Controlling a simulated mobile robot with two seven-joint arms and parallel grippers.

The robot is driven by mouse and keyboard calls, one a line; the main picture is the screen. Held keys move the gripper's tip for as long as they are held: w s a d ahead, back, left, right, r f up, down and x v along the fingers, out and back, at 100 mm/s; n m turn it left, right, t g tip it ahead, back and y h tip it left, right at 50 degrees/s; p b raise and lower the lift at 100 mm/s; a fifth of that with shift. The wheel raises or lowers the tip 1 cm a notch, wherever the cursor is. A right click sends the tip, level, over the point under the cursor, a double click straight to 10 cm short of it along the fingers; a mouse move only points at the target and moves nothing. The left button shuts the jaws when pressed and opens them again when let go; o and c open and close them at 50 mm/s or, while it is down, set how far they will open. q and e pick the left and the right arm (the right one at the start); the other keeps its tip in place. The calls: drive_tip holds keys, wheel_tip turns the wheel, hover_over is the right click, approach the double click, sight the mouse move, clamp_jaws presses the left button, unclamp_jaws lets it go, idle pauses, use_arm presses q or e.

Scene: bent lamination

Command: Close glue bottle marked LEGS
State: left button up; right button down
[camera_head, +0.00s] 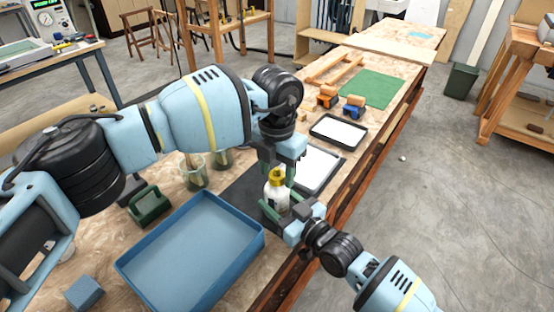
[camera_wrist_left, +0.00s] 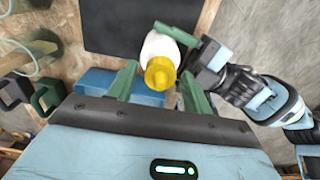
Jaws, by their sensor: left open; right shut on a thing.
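A white glue bottle (camera_head: 275,199) with a yellow cap (camera_head: 276,177) stands upright near the table's front edge. Its marking is not readable. My right gripper (camera_head: 283,207) is shut on the bottle's body from the front right. My left gripper (camera_head: 279,168) points down over the bottle, open, with its fingers around the cap's level. In the left wrist view the yellow cap (camera_wrist_left: 161,73) lies between the two green fingers with gaps on both sides, and the white bottle (camera_wrist_left: 158,45) shows behind it. My right gripper (camera_wrist_left: 190,45) also shows there beside the bottle.
A dark mat (camera_head: 240,186) lies beside the bottle. A large blue tray (camera_head: 133,272) is at front left, with a green caddy (camera_head: 149,206) and glass jars (camera_head: 194,173) behind it. A framed white tray (camera_head: 318,166) and a smaller black-rimmed tray (camera_head: 338,131) lie farther back.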

use_arm(q)
drive_tip(key=shift+f, duration=0.15)
drive_tip(key=c, duration=1)
drive_tip(key=o, duration=1.1)
drive_tip(key=shift+o, duration=0.2)
wheel_tip(320, 180, up, 12)
use_arm(e)
drive_tip(key=shift+c, duration=2.4)
unclamp_jaws()
